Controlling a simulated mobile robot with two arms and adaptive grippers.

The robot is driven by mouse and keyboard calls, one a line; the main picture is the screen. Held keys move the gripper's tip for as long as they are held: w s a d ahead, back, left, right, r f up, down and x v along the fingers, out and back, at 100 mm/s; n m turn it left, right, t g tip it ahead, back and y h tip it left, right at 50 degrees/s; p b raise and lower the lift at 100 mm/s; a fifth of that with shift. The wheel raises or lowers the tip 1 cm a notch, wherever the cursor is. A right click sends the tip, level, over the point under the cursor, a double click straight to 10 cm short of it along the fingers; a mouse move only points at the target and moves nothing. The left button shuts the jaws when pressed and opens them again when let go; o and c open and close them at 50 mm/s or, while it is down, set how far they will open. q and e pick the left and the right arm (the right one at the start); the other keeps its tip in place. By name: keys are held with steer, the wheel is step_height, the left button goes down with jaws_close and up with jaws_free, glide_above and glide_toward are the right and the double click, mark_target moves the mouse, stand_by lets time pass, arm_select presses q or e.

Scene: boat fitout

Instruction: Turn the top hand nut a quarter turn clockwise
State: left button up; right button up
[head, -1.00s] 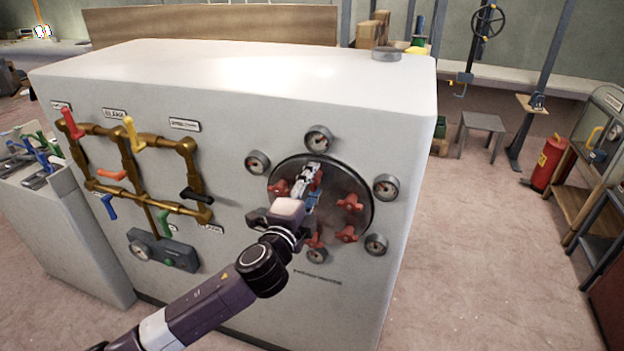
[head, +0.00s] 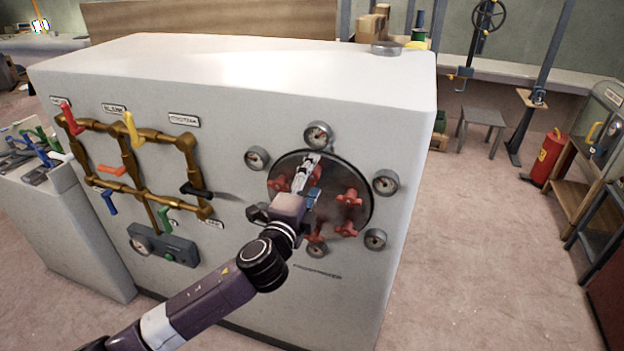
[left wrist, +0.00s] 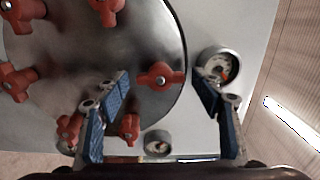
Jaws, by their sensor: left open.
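A round dark metal plate (head: 330,215) on the front of the white cabinet carries several red hand nuts. My left gripper (head: 311,163) is in front of the plate's upper part and hides much of it. The top hand nut (head: 318,172) shows only as a bit of red beside the fingers. In the left wrist view, one red nut (left wrist: 160,76), apparently the top one, lies between the two spread blue-padded fingertips (left wrist: 160,84). The gripper is open and empty. I cannot tell how far the tips are from the nut. My right gripper is not in view.
Gauges surround the plate; the top gauge (head: 318,134) is close to my left fingers, and a gauge (left wrist: 217,67) shows behind one fingertip. Brass pipes with coloured levers (head: 130,122) are to the left.

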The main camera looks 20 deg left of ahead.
arm_select(q)
steer(key=s, duration=1.2)
steer(key=shift+a, duration=0.25)
steer(key=a+f+n+g+y, duration=0.1)
steer(key=a+f+n+g, duration=0.2)
steer(key=f, duration=1.4)
steer(key=a+f+n+g+y, duration=0.15)
steer(key=a+f+g, duration=0.25)
steer(key=f, duration=1.2)
steer(key=s+a+f+n+g+b, duration=0.1)
steer(key=s+f+n+g, duration=0.1)
steer(key=s+f, duration=0.75)
steer(key=s+a+f+n+g, duration=0.1)
steer(key=s+f+n+g, duration=0.15)
steer(key=s+f, duration=0.65)
steer(key=s+d+f+n+g, duration=0.1)
steer(key=s+f+n, duration=0.1)
steer(key=s+f, duration=0.4)
steer(key=s+d+f+n+g+h, duration=0.1)
steer(key=s+f, duration=0.5)
steer(key=s, duration=0.7)
steer(key=s+d+f+n+g+h, duration=0.1)
steer(key=s+d+f+n+g, duration=0.2)
steer(key=s+f, duration=0.3)
steer(key=s, duration=0.3)
steer(key=shift+s+f+n+b, duration=0.35)
steer(key=shift+f+n, duration=0.05)
